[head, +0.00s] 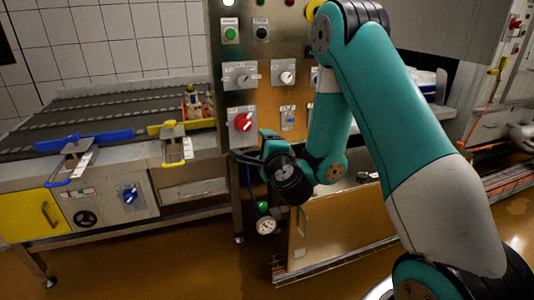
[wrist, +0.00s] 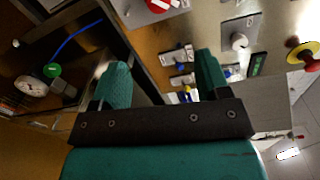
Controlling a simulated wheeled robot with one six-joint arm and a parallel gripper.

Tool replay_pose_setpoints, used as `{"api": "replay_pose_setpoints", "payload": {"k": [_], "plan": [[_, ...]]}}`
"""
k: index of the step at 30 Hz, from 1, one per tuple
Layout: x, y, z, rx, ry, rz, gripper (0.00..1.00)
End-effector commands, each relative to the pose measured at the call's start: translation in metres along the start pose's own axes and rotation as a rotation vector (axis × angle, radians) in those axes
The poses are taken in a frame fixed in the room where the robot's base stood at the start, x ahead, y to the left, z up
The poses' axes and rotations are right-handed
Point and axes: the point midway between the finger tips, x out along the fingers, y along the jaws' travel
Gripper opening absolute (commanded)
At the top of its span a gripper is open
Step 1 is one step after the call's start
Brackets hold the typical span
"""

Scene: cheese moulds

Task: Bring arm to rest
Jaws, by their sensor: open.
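My gripper (head: 252,146) is in front of the lower part of a steel control panel (head: 262,75), left of my bent teal and white arm. In the wrist view my gripper (wrist: 163,77) shows two teal fingers spread apart on a dark bar, with nothing held between them. Beyond the fingers are the panel's switches. The gripper looks apart from the panel, but the exact gap cannot be told. My arm hides the panel's right part.
A red rotary knob (head: 243,122) and a green button (head: 231,33) are on the panel. A pressure gauge (head: 266,226) hangs below. A conveyor table (head: 100,115) with a blue lever (head: 70,142) and a yellow lever (head: 168,127) stands left. Brown floor in front is clear.

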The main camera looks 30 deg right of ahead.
Motion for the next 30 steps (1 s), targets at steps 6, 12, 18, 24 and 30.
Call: {"api": "replay_pose_setpoints", "payload": {"k": [6,12,18,24,30], "plan": [[0.0,0.001,0.007,-0.001,-0.009,0.002,0.69],[0.0,0.002,0.007,0.0,-0.01,0.003,0.69],[-0.004,-0.017,0.037,-0.061,-0.127,0.025,0.69],[-0.053,-0.064,0.145,-0.377,-0.591,0.116,0.69],[-0.152,-0.092,0.212,-0.818,-1.083,0.212,0.69]]}}
